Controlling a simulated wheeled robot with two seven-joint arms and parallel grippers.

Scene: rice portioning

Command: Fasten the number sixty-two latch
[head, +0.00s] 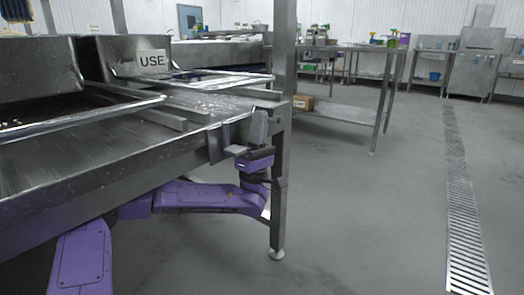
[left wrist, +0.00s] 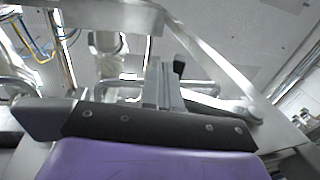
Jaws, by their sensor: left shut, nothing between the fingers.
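My left gripper (head: 259,120) is at the right end of the steel table (head: 95,165), beside its front corner. My purple forearm comes in low under the table edge and the gripper points up. Its fingers are together with nothing between them. In the left wrist view the gripper fingers (left wrist: 164,85) stand close together in the middle, near a slanting steel bar (left wrist: 212,62). A grey metal bracket (head: 216,143) hangs at the table edge just left of the gripper. I cannot make out a latch or the number sixty-two. My right gripper is not in view.
A steel post (head: 279,190) stands right behind the gripper. Steel bins, one with a "USE" label (head: 152,58), sit on the table. The floor at right is clear, with a drain grate (head: 460,195).

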